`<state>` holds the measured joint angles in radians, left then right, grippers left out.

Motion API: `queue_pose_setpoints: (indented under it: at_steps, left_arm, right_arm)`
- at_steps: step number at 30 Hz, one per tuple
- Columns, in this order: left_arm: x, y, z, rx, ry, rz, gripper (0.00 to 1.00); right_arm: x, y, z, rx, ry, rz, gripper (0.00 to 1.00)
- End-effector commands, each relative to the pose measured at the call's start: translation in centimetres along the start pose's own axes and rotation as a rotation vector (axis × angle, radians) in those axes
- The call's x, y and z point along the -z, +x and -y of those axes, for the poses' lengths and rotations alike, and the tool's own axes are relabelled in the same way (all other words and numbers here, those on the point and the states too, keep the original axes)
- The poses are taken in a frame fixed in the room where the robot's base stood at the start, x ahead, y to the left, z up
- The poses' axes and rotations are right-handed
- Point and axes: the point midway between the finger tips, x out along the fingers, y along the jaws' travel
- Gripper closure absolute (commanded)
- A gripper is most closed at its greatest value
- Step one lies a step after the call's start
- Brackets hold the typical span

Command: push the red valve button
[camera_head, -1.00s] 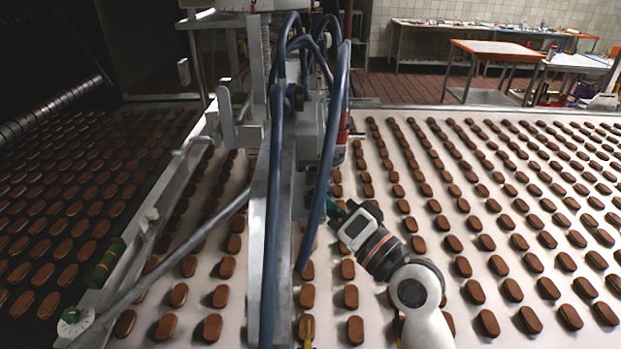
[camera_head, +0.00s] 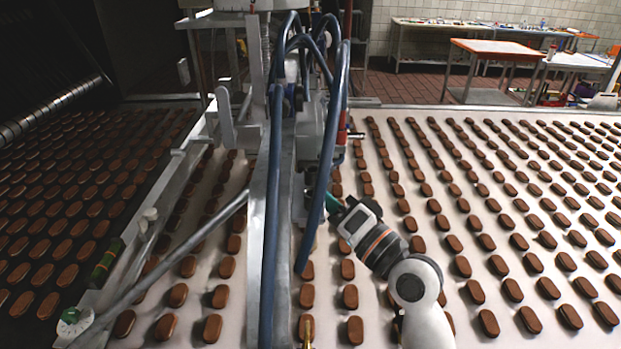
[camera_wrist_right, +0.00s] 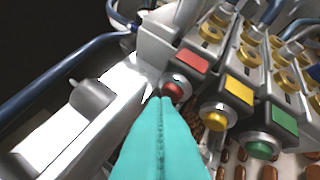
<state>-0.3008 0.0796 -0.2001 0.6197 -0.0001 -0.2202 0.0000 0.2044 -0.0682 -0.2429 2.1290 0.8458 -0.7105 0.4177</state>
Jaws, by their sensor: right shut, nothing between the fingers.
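The red valve button (camera_wrist_right: 174,88) shows in the right wrist view, beneath a red label plate (camera_wrist_right: 187,58) on the valve block. My right gripper (camera_wrist_right: 160,99) has teal fingers closed together and empty. Their tips lie right at the lower left edge of the red button and overlap it in the picture; I cannot tell whether they touch it. In the head view my right gripper (camera_head: 332,205) reaches in beside the blue hoses, and the button is hidden there. My left gripper is in neither view.
A yellow button (camera_wrist_right: 214,118) and a green button (camera_wrist_right: 261,149) sit beside the red one. Blue hoses (camera_head: 337,130) and the machine's metal beam (camera_head: 287,220) stand close left of my right gripper. Several rows of brown biscuits cover the white conveyor (camera_head: 400,135).

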Motion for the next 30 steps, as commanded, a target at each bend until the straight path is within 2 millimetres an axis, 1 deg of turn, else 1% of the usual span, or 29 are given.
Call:
queue_pose_setpoints:
  at_steps: [30]
  left_arm:
    - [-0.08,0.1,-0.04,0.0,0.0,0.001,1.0]
  right_arm:
    - [-0.42,0.74,0.52,0.0,0.0,-0.002,1.0]
